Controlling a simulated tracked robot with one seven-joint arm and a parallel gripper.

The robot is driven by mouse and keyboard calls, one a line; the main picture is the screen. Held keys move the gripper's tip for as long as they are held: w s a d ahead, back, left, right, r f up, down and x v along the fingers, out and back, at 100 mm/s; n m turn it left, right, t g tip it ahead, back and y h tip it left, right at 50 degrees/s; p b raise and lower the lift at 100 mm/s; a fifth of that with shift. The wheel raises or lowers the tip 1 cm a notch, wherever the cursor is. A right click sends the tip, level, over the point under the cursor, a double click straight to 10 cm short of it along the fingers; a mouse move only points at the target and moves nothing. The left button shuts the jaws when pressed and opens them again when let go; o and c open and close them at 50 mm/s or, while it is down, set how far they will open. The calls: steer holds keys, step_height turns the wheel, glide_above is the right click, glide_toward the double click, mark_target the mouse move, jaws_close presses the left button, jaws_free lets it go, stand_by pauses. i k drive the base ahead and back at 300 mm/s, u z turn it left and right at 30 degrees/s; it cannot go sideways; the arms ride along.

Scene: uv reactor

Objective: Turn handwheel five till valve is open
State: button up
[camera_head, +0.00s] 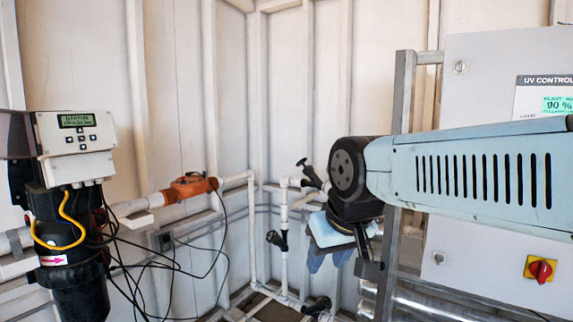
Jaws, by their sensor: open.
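My light blue arm comes in from the right and bends at a black round joint near the middle. Beyond and below that joint, my gripper (329,262) shows as two blue prongs set apart, open with nothing visible between them. The joint hides part of it. Several black valve handles sit on the white pipes: an upper one (304,164) left of the joint, a middle one (277,240) on the vertical pipe, and a low one (317,305) near the floor. No number is readable, so I cannot tell which is handwheel five. The gripper appears apart from the handles.
A grey control cabinet (470,90) with a red switch (541,269) stands at right on a metal frame (404,95). An orange flow meter (190,186) sits on the pipe at left. A black unit with a display box (75,140) and loose cables fills the left foreground.

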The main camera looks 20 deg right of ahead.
mark_target(302, 162)
steer(key=u, duration=0.05)
steer(key=i, duration=0.9)
steer(key=z, duration=0.1)
